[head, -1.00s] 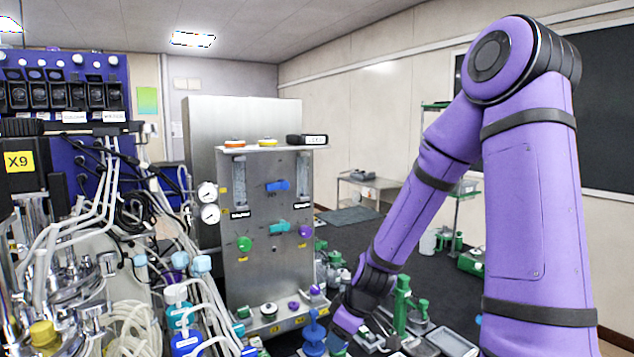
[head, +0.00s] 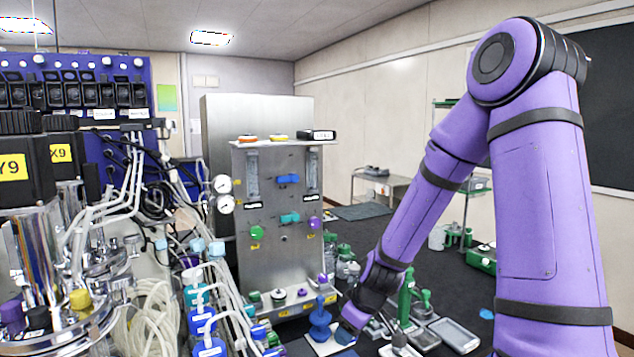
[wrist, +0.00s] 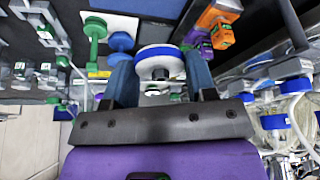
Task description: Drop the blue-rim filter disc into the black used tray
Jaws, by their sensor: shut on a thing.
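The blue-rim filter disc (wrist: 160,63), white with a blue band, sits between the two blue fingers of my gripper (wrist: 161,78) in the wrist view. The fingers are shut on its sides. In the head view my gripper (head: 346,334) is low, near a blue stand-like fitting, and the disc cannot be made out there. A black tray-like box (head: 318,135) with a white label lies on top of the steel panel cabinet, well above and beyond my gripper. Its label is too small to read.
The steel cabinet (head: 276,215) carries coloured knobs, with an orange-rim disc (head: 248,138) and a yellow-rim disc (head: 278,137) on top. Bioreactor vessels and tubing (head: 90,255) crowd the left.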

